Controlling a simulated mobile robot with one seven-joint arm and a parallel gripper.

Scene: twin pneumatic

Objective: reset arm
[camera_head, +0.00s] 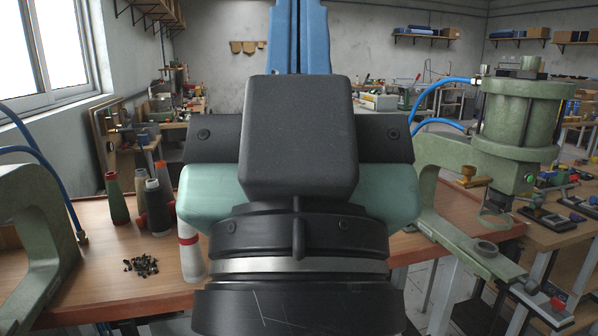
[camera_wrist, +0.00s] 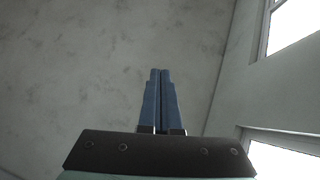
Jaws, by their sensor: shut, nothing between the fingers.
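My gripper (camera_head: 299,38) is raised in front of the head camera, with its blue fingers pointing up and side by side. In the wrist view its blue fingers (camera_wrist: 160,100) are shut together with nothing between them. Behind them are only a grey wall or ceiling surface and windows. My black wrist and green gripper body hide the middle of the head view, including part of the bench.
A wooden bench (camera_head: 150,290) holds several cone-shaped bottles (camera_head: 158,205) and a pile of small black parts (camera_head: 141,265). A green pneumatic press (camera_head: 520,125) stands at right; another green frame (camera_head: 40,230) stands at left. Blue hoses (camera_head: 440,84) arch nearby.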

